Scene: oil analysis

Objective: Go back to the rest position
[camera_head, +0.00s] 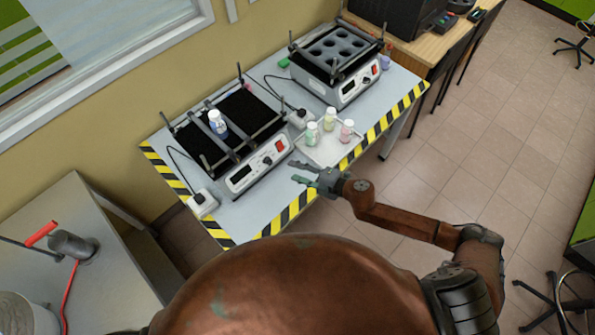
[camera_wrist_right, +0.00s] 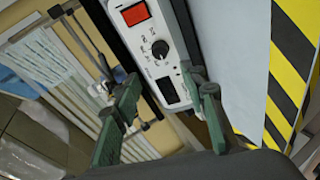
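My right gripper (camera_head: 308,174) is over the table's front edge, just right of the near shaker (camera_head: 262,168). Its two green fingers are spread apart with nothing between them. In the right wrist view the gripper (camera_wrist_right: 165,110) is also open, with the shaker's front panel (camera_wrist_right: 155,50) beyond it. A bottle with a white cap and blue label (camera_head: 217,122) stands on the near shaker's black platform. My left gripper is not in the head view.
A tray (camera_head: 322,152) with three small bottles (camera_head: 329,119) is just beyond my right gripper. A second shaker (camera_head: 345,92) stands at the back. Striped tape (camera_head: 290,212) edges the table (camera_head: 240,213). A side bench (camera_head: 50,215) is at left.

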